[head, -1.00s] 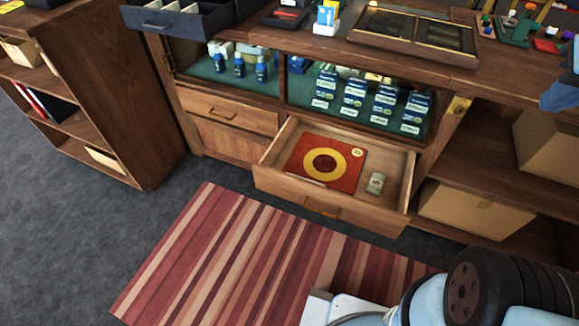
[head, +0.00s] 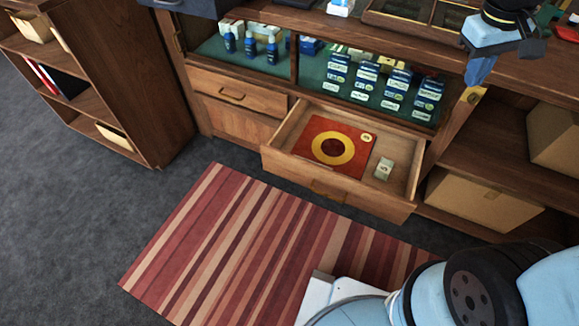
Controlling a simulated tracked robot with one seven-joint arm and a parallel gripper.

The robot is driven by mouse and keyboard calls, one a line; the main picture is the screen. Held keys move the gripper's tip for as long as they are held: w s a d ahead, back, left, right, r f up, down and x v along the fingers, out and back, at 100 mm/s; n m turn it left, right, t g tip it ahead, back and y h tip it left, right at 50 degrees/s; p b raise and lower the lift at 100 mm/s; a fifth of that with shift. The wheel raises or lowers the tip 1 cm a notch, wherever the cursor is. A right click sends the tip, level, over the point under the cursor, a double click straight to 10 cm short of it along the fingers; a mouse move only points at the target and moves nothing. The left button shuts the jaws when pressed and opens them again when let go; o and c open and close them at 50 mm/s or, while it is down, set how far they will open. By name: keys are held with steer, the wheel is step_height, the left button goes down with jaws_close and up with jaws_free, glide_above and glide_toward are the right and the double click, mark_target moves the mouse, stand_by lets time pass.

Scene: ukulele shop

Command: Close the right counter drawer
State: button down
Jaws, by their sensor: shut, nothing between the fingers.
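The right counter drawer (head: 235,168) is pulled open from the wooden counter, below the glass display. Its front panel with a handle (head: 328,190) stands out over the floor and the edge of the striped rug. Inside lie a flat red square with a yellow ring (head: 336,147) and a small pale packet (head: 384,169). My gripper (head: 478,78) shows at the upper right, with blue fingers pointing down. It is shut and empty, in front of the counter's right end, above and to the right of the drawer and apart from it.
The left counter drawer (head: 238,96) is shut. A wooden shelf unit (head: 150,110) stands at the left. Open shelves with cardboard boxes (head: 480,202) are right of the drawer.

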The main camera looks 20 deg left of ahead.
steer(key=w+a+f+n+t+h, duration=0.2)
steer(key=a+f+n+h, duration=0.7)
steer(key=a+f, duration=1.35)
steer(key=s+a+f+n+t+y, duration=0.1)
steer(key=s+a+f+n+t, duration=0.2)
steer(key=a+f+n, duration=0.3)
steer(key=s+a+f+n+t+y, duration=0.1)
steer(key=s+a+f+n+t, duration=0.25)
steer(key=f, duration=0.45)
steer(key=n+t+y, duration=0.7)
steer(key=n+t, duration=0.1)
steer(key=n, duration=0.3)
glide_toward(293, 160)
steer(key=shift+m, duration=0.25)
steer(key=w, duration=0.6)
steer(key=shift+w+d, duration=0.25)
steer(key=shift+w, duration=0.15)
